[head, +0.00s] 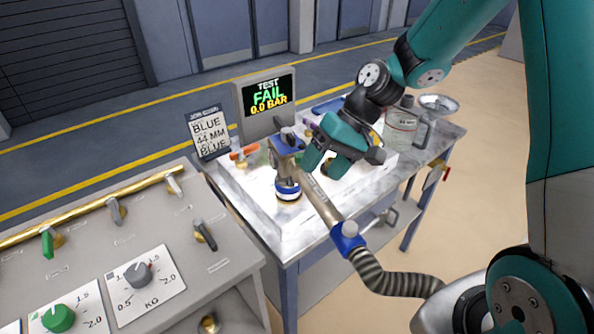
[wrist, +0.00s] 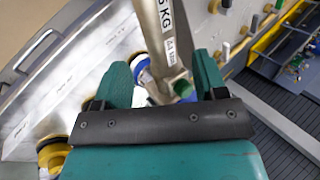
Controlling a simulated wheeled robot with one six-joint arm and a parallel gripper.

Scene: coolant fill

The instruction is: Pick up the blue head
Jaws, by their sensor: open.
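The blue head (head: 287,188), with a blue body and a white band, stands on the pale tray on the bench. A blue block (head: 286,144) sits above it, and a grey tube runs from there down to the hose. My gripper (head: 318,158) is open just right of the blue block, beside the tube. In the wrist view my gripper's teal fingers (wrist: 163,76) lie on either side of the labelled tube (wrist: 165,40), with blue parts (wrist: 148,99) low between them. I cannot tell whether the fingers touch it.
A screen (head: 267,94) reads TEST FAIL 0.0 BAR; a card (head: 209,134) reads BLUE 44 MM BLUE. An orange part (head: 243,153) lies left on the tray. A jug (head: 403,128) and a bowl (head: 438,104) stand right. The ribbed hose (head: 391,279) hangs in front of the bench.

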